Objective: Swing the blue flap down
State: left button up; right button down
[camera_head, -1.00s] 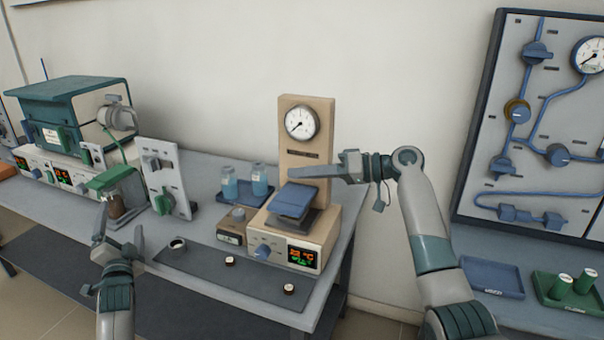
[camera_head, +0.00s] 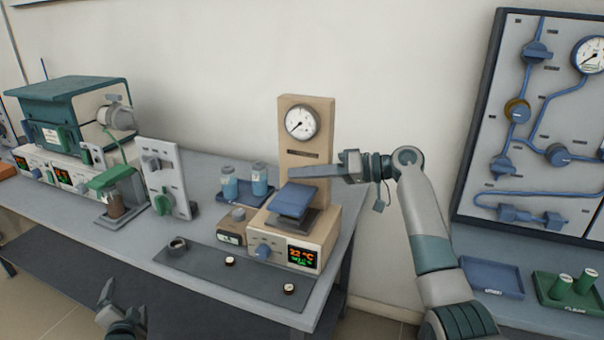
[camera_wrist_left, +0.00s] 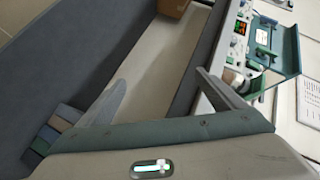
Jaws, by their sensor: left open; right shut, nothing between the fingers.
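The blue flap (camera_head: 293,201) is on the beige instrument (camera_head: 322,236) with the dial gauge, above a dark plate. It looks close to level with a slight tilt; I cannot tell whether it touches the plate. My right gripper (camera_head: 294,172) is shut and empty. It comes in from the right and its tips appear just above the flap's back edge in the head view; contact cannot be seen. My left gripper (camera_head: 123,303) is open and empty at the bottom left, in front of the bench. Its fingers also show in the left wrist view (camera_wrist_left: 160,95).
Two blue-filled jars (camera_head: 244,183) in a blue tray stand left of the instrument. A dark mat (camera_head: 235,275) with small round pieces lies in front.

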pick_arm(q)
jog(key=s+d+f+n+g+h, duration=0.2)
jog(key=s+d+f+g+h, duration=0.3)
jog(key=s+d+f, duration=1.4)
jog(key=s+d+f+n+g+h, duration=0.1)
jog(key=s+d+f, duration=0.3)
jog(key=s, duration=0.6)
jog(key=s+d+f+n+g+h, duration=0.1)
jog(key=s+d+f+g, duration=0.3)
jog(key=s+d, duration=0.4)
jog(key=shift+s+f+n, duration=0.2)
jog(key=shift+s+n, duration=0.2)
jog(key=shift+s, duration=0.45)
jog(key=shift+d+r, duration=0.1)
pick_arm(e)
jog(key=shift+s+f, duration=0.1)
jog(key=shift+f, duration=0.05)
jog(key=shift+s+b, duration=0.15)
jog(key=shift+b, duration=0.2)
pick_arm(q)
jog(key=shift+w+v, duration=0.2)
jog(key=shift+v, duration=0.7)
